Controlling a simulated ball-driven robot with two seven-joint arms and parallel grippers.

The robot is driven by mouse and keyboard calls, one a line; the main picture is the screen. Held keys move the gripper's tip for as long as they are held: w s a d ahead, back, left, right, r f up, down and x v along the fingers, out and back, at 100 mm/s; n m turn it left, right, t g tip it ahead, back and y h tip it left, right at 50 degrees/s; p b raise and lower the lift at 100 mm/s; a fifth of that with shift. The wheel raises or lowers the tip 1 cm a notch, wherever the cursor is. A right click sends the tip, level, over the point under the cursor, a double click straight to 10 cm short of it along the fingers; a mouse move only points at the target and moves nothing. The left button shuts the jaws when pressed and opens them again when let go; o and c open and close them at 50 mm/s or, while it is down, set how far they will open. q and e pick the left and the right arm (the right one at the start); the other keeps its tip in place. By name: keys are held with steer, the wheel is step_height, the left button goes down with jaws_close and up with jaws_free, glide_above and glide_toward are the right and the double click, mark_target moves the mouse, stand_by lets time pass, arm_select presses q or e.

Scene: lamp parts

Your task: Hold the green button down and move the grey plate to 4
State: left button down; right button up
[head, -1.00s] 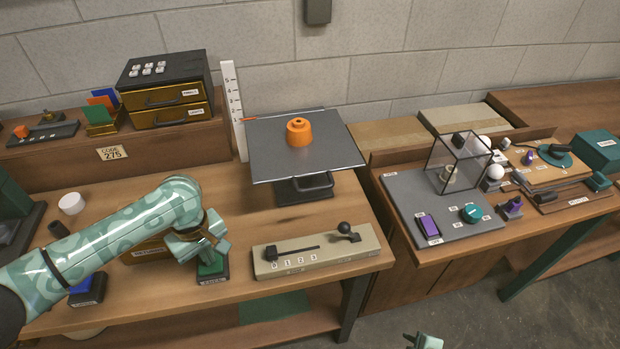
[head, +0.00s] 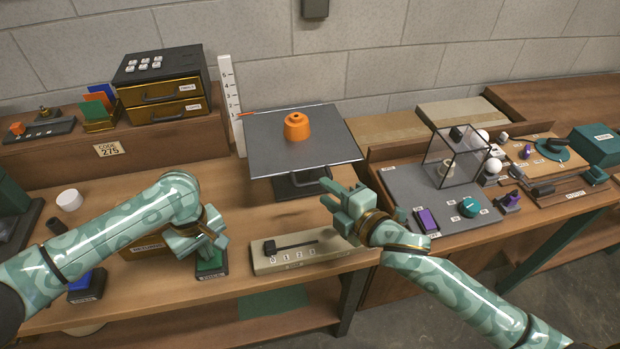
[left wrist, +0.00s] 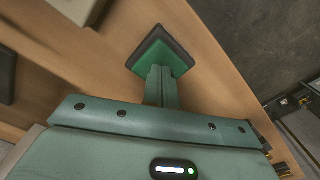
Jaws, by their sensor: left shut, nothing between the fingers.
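The grey plate (head: 330,150) is a flat sheet on a dark stand with a handle below it. An orange knobbed weight (head: 297,127) sits on it. Beside it stands a white numbered scale (head: 229,95); an orange pointer is low on it, below the 4. The green button (head: 211,263) is on a dark base at the bench's front. My left gripper (head: 213,243) is shut over it, fingertips at the button; the left wrist view shows the green top (left wrist: 180,65) partly behind the fingers (left wrist: 160,82). My right gripper (head: 342,203) looks open and empty, in front of the plate's stand.
A blue button (head: 84,287) is at the left. A grey panel with a clear box (head: 455,158) stands on the right bench. Bare wood lies left of the stand.

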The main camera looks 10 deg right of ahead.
steer(key=x, duration=0.7)
steer(key=shift+f, duration=0.15)
jaws_close()
